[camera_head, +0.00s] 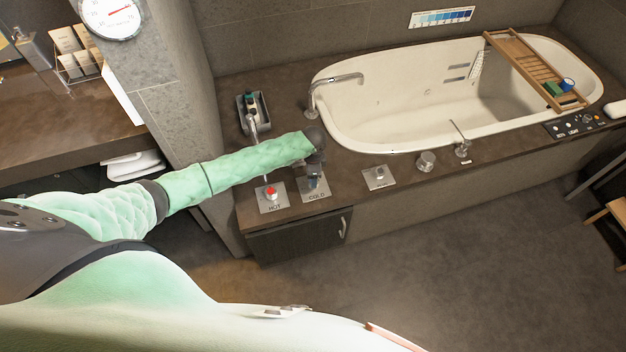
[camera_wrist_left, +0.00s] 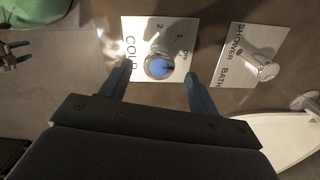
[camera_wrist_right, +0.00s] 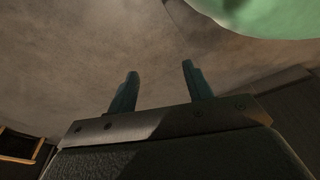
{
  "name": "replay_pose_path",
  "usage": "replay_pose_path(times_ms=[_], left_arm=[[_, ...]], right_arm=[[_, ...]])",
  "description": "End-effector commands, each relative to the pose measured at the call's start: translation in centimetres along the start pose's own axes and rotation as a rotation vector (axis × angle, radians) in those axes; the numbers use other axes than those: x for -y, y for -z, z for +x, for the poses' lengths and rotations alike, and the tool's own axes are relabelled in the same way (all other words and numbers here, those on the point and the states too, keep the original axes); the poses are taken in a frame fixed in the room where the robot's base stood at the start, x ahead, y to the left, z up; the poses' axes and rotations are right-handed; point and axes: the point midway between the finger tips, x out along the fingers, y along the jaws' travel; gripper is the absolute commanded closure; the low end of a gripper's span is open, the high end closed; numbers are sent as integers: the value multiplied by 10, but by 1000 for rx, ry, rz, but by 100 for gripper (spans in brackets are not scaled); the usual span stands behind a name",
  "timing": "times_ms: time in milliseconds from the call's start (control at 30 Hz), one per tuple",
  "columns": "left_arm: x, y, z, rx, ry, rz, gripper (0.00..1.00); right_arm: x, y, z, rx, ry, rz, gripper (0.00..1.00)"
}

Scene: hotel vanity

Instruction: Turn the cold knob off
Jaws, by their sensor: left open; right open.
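The cold knob (camera_wrist_left: 158,66), with a blue cap and metal rim, sits on a square plate marked COLD (camera_wrist_left: 130,45) in the left wrist view. Its pointer setting is too small to read surely. My left gripper (camera_wrist_left: 158,80) is open, with one finger on each side of the knob; I cannot tell if they touch it. In the head view the left gripper (camera_head: 316,170) is over the COLD plate (camera_head: 314,190) and mostly hides the knob. My right gripper (camera_wrist_right: 160,70) is open and empty, with bare floor beyond it.
The red-capped hot knob (camera_head: 270,193) is just left of the cold plate. The shower/bath lever plate (camera_wrist_left: 252,55) is to the right. The bathtub (camera_head: 420,100) with its spout (camera_head: 335,82) lies behind. A cabinet door (camera_head: 300,235) is below the counter.

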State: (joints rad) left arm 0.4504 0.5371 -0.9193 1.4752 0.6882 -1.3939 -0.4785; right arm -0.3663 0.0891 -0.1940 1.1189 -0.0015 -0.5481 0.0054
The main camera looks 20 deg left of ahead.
Motion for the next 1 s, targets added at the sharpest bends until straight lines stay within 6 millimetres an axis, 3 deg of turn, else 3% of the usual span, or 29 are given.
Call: replay_pose_path(times_ms=[333,1000], left_arm=[[0,0,-37,0,0,0,39],[-6,3,-39,-7,-2,-1,39]], right_arm=[[5,18,-15,13,7,9,49],[3,19,-17,15,4,8,49]])
